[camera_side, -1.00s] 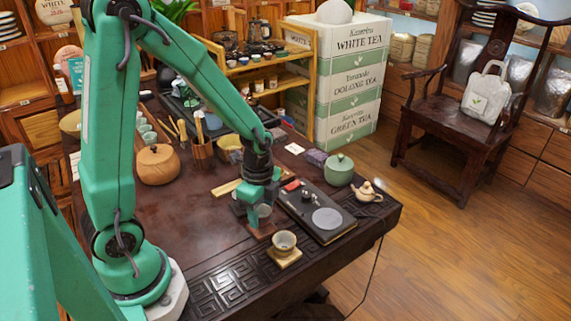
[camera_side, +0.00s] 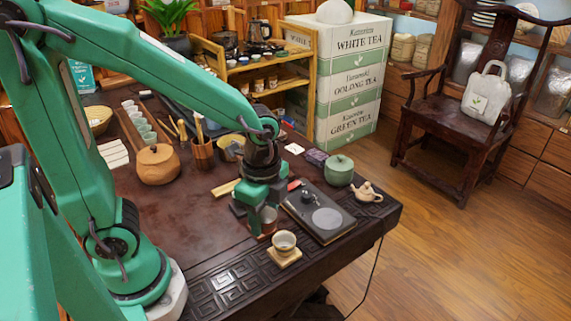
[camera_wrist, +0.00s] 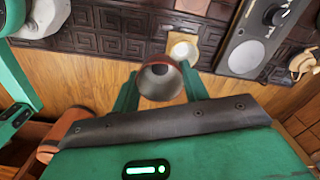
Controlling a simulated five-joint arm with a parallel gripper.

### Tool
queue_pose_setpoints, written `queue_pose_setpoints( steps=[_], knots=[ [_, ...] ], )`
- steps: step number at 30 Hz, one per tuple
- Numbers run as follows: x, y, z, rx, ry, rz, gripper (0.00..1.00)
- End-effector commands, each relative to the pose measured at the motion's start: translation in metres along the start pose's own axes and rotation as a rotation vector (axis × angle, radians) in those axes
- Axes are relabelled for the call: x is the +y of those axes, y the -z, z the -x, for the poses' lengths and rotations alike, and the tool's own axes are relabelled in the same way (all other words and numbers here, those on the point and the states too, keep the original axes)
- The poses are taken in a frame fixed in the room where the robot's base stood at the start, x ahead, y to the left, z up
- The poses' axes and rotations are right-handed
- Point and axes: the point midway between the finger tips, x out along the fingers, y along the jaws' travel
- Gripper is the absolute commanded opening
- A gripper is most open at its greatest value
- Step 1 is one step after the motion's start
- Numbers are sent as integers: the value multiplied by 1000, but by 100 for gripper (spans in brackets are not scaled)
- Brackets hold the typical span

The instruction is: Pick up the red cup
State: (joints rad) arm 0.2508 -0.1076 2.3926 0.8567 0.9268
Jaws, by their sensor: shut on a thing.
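The red cup (camera_wrist: 160,82) is between the two green fingers of my gripper (camera_wrist: 161,90) in the wrist view, its dark rim and grey inside showing. My gripper is shut on it from both sides. In the side view my gripper (camera_side: 263,218) points down at the front part of the dark table, with the reddish cup (camera_side: 269,222) partly hidden by the fingers. I cannot tell whether the cup touches the table.
A pale cup (camera_side: 284,242) on a wooden coaster (camera_side: 285,257) stands close in front. A wooden jar (camera_side: 158,165) stands left. The table's middle (camera_side: 190,205) is clear.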

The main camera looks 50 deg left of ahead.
Motion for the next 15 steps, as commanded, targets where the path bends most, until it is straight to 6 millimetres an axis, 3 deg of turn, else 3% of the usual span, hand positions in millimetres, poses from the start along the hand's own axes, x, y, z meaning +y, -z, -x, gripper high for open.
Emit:
queue_pose_setpoints(
  steps=[15],
  knots=[
    [11,10,9,0,0,0,22]
  ],
)
